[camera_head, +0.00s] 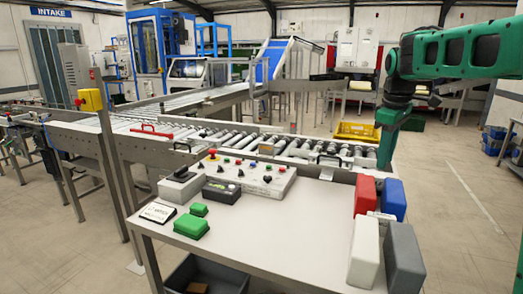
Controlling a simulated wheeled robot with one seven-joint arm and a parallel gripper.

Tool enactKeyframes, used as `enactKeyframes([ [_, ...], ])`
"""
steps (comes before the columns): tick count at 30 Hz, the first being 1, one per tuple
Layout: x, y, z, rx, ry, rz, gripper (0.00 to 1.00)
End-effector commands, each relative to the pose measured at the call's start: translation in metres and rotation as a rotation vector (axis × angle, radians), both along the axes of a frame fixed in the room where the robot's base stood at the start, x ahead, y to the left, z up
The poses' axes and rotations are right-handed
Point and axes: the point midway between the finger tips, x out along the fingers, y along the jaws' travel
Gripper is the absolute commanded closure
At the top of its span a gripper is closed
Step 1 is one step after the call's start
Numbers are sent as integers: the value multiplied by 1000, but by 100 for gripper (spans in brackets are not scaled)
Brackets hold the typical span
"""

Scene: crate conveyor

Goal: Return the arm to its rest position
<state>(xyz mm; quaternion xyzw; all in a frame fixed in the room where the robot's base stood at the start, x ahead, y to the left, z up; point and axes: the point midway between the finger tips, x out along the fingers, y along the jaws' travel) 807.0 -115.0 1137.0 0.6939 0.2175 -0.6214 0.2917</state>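My green and black arm (455,52) reaches in from the upper right of the head view and bends downward above the right side of the workbench. My gripper (384,163) points down at the lower end of the arm, close behind the red and blue blocks in the picture. Its fingertips are small and not clear, so I cannot tell whether it is open or shut. I see nothing clearly held in it.
The workbench (290,222) carries a red block (365,196), a blue block (393,199), a white block (364,250), a grey block (403,260) and a control panel (255,177). The roller conveyor (225,139) runs behind. A yellow crate (357,132) stands beyond it.

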Motion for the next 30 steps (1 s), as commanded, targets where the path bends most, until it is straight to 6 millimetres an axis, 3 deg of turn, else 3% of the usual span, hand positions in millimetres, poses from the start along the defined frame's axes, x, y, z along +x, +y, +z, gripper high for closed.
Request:
enactKeyframes([
  [9, -153, -59, -44, 81, 30, -527, 72],
  [18, -309, -69, -115, 133, 66, -1029, 72],
  [21, -348, -65, -137, 139, 75, -1154, 72],
  [24, -373, -60, -152, 143, 82, -1238, 72],
  [30, -390, -58, -163, 144, 86, -1296, 72],
])
